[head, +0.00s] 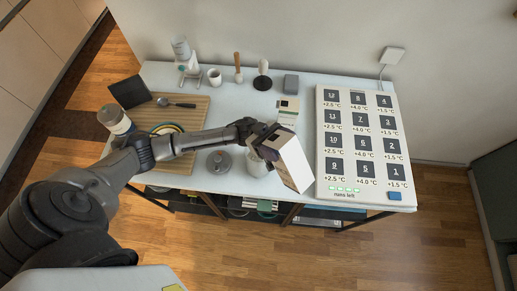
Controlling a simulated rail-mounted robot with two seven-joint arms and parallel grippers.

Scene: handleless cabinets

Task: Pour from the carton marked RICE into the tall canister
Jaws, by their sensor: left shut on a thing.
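My left gripper (268,140) is shut on a white carton with a brownish side (296,163). The carton is tilted, above the front part of the white table. No marking on it can be read from here. A pale round container (256,165), perhaps the tall canister, stands just left of the carton and partly under my gripper. Its opening is mostly hidden, and I cannot tell whether anything flows into it. A grey round lid-like piece (219,162) with a knob lies left of it. My right gripper is out of view.
A large white panel (360,183) with numbered dark squares covers the table's right side. A wooden board (195,108), a jar (113,120), a white cup (214,77) and a spoon (178,103) are at left.

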